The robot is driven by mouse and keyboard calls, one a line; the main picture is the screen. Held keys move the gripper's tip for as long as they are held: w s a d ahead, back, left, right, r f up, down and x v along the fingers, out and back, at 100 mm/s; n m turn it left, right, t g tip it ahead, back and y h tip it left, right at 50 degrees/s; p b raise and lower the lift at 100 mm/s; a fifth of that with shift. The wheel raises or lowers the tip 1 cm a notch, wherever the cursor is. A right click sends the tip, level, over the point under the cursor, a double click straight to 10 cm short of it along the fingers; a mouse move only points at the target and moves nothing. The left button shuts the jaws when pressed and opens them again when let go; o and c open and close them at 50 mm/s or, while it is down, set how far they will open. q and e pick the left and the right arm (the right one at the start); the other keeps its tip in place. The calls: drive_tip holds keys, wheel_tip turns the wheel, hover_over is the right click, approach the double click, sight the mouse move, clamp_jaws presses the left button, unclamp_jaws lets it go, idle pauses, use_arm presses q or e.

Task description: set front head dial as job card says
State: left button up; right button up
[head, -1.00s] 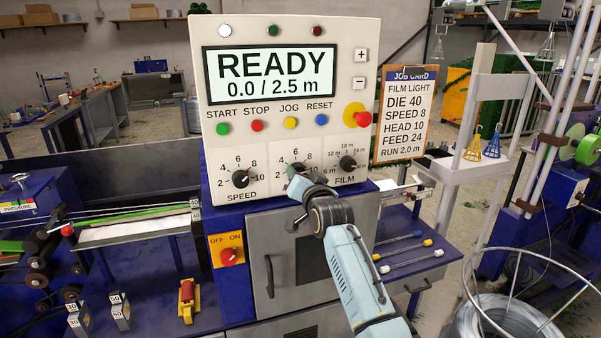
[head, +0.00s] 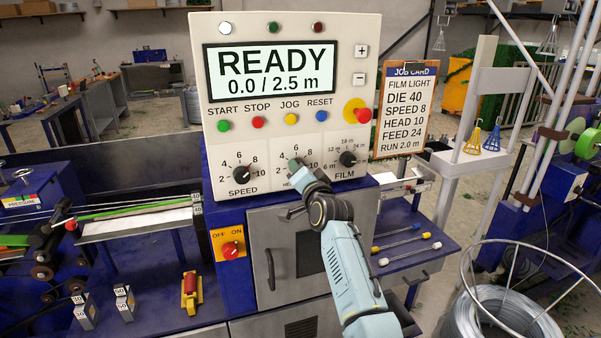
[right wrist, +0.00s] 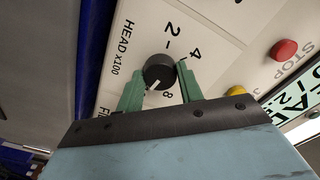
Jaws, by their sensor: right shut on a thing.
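The front panel (head: 215,180) carries three black dials. The head dial (right wrist: 159,72), marked HEAD x100, sits between the fingers of my right gripper (right wrist: 160,80), which is shut on it. Its white mark points to the lower left in the right wrist view, just past the 8; the 10 is hidden. In the head view my right gripper (head: 294,165) covers most of this dial. The job card (head: 404,107) reads film light, die 40, speed 8, head 10, feed 24, run 2.0 m. My left gripper is out of view.
The speed dial (head: 241,174) is to the left and the film dial (head: 348,159) to the right. Coloured buttons, such as yellow jog (head: 291,118), are above. The screen (head: 272,72) reads READY, 0.0 / 2.5 m. A red emergency knob (head: 363,116) stands out near the card.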

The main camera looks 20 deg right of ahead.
drive_tip(key=o, duration=1)
drive_tip(key=shift+s, duration=0.15)
drive_tip(key=s, duration=1.3)
drive_tip(key=shift+d+b, duration=0.25)
drive_tip(key=shift+b, duration=0.15)
